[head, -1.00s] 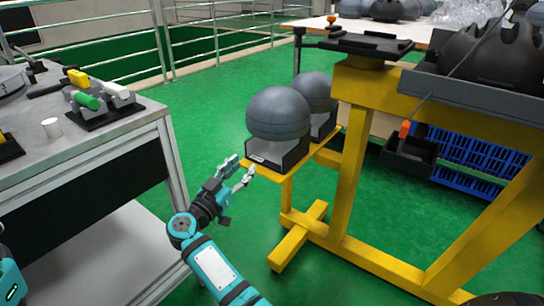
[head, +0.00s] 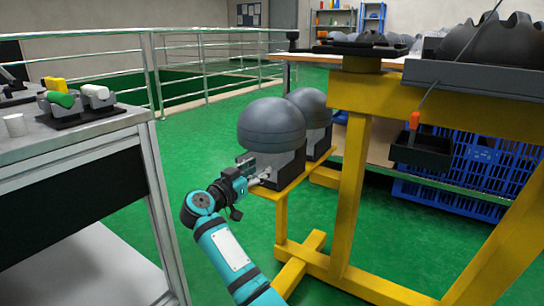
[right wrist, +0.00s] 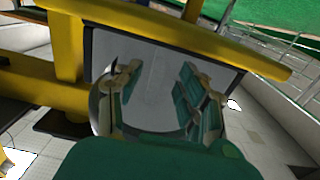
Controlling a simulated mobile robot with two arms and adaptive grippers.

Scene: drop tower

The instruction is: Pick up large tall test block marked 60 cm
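A large grey dome-topped block (head: 271,122) stands on a dark base at the front of a yellow shelf (head: 285,192). A second, similar block (head: 314,106) stands close behind it. I cannot read a 60 cm mark on either. My right gripper (head: 258,170) is at the left side of the front block's base, below the dome. In the right wrist view its fingers (right wrist: 160,85) are spread apart with a grey surface beyond and between them. Contact with the block cannot be told. My left gripper is out of view.
A yellow frame (head: 352,180) rises right of the blocks and carries a grey tray (head: 440,80). A grey workbench (head: 85,130) with small coloured items is at left. Blue crates (head: 470,165) and a black bin (head: 420,152) are at right. Green floor (head: 200,145) is free between bench and frame.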

